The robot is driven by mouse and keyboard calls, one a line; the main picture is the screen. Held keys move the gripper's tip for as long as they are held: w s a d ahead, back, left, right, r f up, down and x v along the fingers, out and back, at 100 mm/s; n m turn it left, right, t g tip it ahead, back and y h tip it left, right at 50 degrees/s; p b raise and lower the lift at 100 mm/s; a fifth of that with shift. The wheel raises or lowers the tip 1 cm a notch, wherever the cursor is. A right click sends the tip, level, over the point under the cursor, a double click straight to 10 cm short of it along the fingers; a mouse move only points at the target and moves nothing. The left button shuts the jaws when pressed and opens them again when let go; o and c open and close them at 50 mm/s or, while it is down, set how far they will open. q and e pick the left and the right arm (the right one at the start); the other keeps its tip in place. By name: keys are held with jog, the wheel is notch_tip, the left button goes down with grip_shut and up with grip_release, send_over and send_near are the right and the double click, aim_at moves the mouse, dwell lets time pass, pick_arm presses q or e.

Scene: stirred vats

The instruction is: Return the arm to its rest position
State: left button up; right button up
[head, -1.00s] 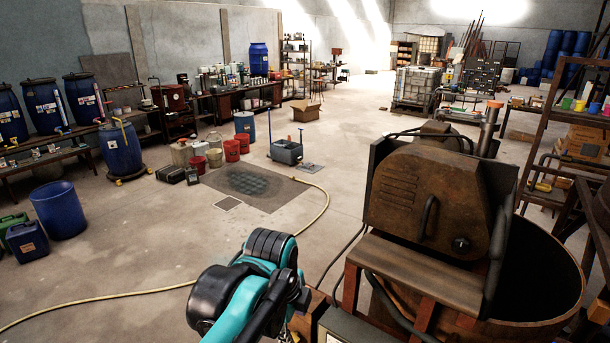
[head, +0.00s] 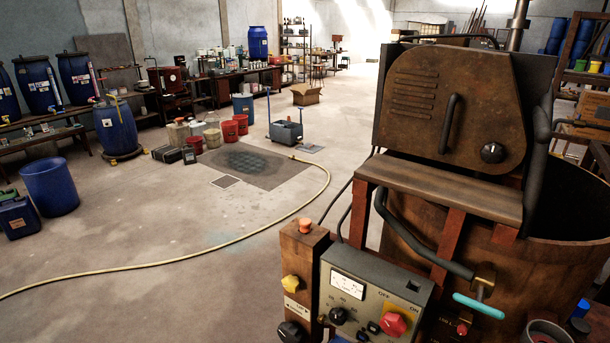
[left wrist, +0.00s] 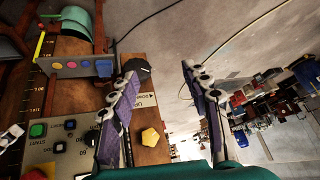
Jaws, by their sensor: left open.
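My left gripper (left wrist: 160,68) shows only in the left wrist view. Its two fingers are apart with nothing between them. A wooden post with a yellow knob (left wrist: 150,137) and a black knob (left wrist: 137,66) lies beside and behind the left finger. The right finger has open floor behind it. In the head view neither arm nor gripper shows. There the same kind of post carries an orange button (head: 305,225), a yellow knob (head: 290,283) and a black knob (head: 293,332). My right gripper is in neither current view.
A control box (head: 372,290) with a gauge and red knob stands before a rusty vat (head: 400,240) with a hooded machine (head: 455,105). A turquoise-handled valve (head: 478,304) sticks out in front. A yellow hose (head: 180,261) crosses the floor. Open floor (head: 150,220) lies left.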

pick_arm(q)
jog(key=f+n, duration=0.1)
jog(key=a+f+n+b, duration=0.1)
jog(key=f, duration=0.1)
jog(key=s+f+n+b, duration=0.1)
jog(key=f, duration=0.1)
jog(key=shift+a+t, duration=0.25)
jog(key=shift+t, duration=0.05)
pick_arm(e)
notch_tip(320, 180, down, 3)
jog(key=shift+w+f, duration=0.1)
jog(key=shift+f, duration=0.05)
